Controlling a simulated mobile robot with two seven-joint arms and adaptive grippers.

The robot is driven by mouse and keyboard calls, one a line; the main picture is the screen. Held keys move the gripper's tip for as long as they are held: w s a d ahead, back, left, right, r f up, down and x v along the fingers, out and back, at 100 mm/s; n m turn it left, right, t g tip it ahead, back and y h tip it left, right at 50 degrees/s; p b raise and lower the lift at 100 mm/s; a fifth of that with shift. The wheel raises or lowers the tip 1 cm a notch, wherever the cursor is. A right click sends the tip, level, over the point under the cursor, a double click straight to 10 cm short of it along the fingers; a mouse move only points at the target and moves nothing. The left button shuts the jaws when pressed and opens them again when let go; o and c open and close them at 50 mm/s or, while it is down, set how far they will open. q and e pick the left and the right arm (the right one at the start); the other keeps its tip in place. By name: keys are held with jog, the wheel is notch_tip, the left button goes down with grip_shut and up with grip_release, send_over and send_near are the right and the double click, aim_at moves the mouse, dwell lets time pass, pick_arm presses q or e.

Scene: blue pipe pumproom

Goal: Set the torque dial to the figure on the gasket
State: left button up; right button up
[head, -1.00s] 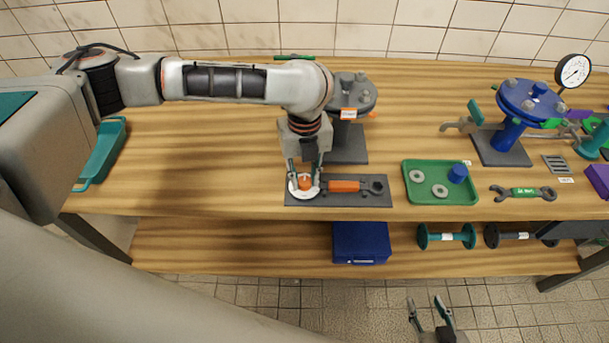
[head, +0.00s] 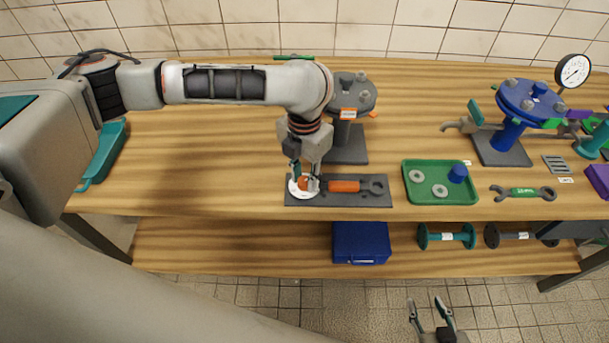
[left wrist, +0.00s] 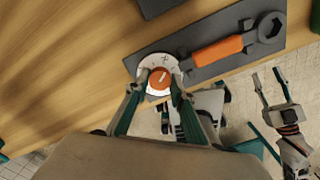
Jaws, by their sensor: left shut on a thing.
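The torque dial (head: 295,192) is a white disc with dark marks and an orange knob (head: 303,183). It lies at the left end of a dark plate (head: 350,202), beside an orange-handled wrench (head: 344,186). In the left wrist view the dial's white face (left wrist: 147,67) shows, its figures too small to read. My left gripper (head: 305,187) points down and is shut on the orange knob, with a finger on each side. My right gripper (head: 427,306) is open and empty below the bench front. Grey rings (head: 439,191) lie in a green tray; I see no figure on them.
A grey flange stand (head: 346,145) with an orange tag stands behind the dial. Right of the plate are the green tray (head: 414,199), a green-labelled wrench (head: 523,193) and a blue flange stand (head: 506,140).

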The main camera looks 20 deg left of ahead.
aim_at(304, 180)
pick_arm(q)
jog(key=shift+m, duration=1)
jog(key=o, duration=1.1)
notch_tip(304, 180, up, 12)
